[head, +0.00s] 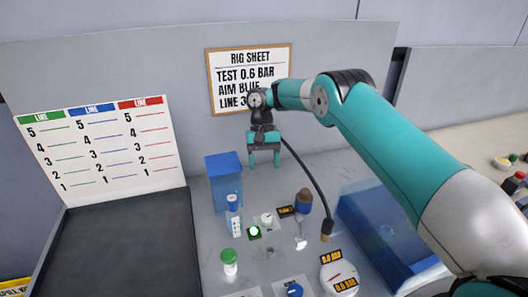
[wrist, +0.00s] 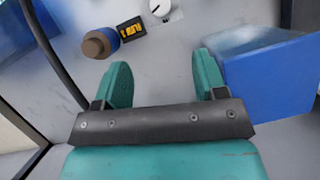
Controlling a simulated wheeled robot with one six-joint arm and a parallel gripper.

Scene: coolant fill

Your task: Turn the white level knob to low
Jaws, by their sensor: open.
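A small white knob (head: 267,219) with a dark pointer mark stands on the grey bench, left of a small black display (head: 286,211) with orange characters. The knob also shows at the top edge of the wrist view (wrist: 160,8), partly cut off, with the display (wrist: 131,29) beside it. I cannot tell for certain that it is the level knob; no low mark is readable. My gripper (head: 264,162) is open and empty, pointing down above the back of the bench, behind and apart from the knob. Its two teal fingers show in the wrist view (wrist: 162,66).
A blue box (head: 224,180) stands left of my gripper. A brown-capped bottle (head: 304,201) and a black hose (head: 314,170) are close to the knob. A lit green button (head: 254,232), a white gauge (head: 339,277) and a blue bin (head: 380,235) stand nearer. The rig sheet (head: 250,77) hangs behind.

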